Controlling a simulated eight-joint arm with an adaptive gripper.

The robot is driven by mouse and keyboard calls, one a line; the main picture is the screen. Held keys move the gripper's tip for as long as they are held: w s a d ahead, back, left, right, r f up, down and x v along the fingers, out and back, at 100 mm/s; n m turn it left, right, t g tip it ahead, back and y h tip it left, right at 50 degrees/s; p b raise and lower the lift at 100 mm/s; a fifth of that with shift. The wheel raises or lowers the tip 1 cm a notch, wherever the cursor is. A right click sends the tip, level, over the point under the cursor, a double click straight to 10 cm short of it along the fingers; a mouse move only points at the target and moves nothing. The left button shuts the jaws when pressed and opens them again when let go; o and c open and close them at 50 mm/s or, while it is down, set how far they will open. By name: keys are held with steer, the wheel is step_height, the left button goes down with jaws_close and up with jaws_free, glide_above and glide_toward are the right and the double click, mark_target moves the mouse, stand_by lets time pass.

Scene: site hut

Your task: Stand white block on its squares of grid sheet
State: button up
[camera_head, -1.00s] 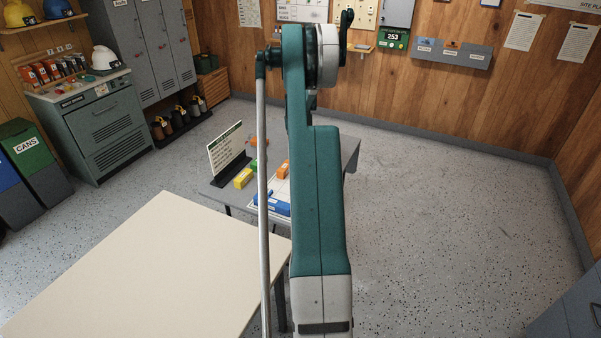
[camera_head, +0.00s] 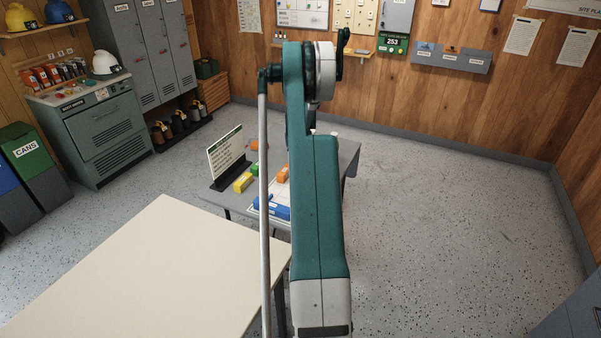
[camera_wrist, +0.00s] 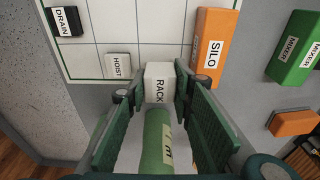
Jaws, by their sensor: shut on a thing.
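In the wrist view a white block marked RACK (camera_wrist: 158,82) is between the fingertips of my gripper (camera_wrist: 155,90), which is shut on it. The block is at the near right edge of the grid sheet (camera_wrist: 130,32); whether it touches the sheet or table, I cannot tell. On the sheet are a black block marked DRAIN (camera_wrist: 65,20) and a small white block marked HOIST (camera_wrist: 118,65). In the head view, part of the sheet (camera_head: 283,190) shows beside my arm, which hides the gripper and the white block.
An orange SILO block (camera_wrist: 213,45) stands close right of the gripper. A green MIXER block (camera_wrist: 296,48) and an orange block (camera_wrist: 290,123) are farther right. A green cylinder (camera_wrist: 155,140) is beneath the gripper. Yellow (camera_head: 243,181) and blue (camera_head: 272,206) blocks and a sign (camera_head: 226,153) are on the table.

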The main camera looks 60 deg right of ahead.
steer(key=shift+f, duration=1.65)
steer(key=shift+f+b, duration=0.1)
steer(key=shift+b, duration=0.25)
steer(key=o, duration=0.6)
steer(key=r, duration=0.4)
steer(key=a+r+p, duration=0.1)
steer(key=r, duration=0.3)
steer(key=r+p, duration=0.1)
steer(key=r, duration=0.3)
steer(key=shift+a+r, duration=0.1)
steer(key=shift+a, duration=0.1)
steer(key=shift+w+a, duration=0.1)
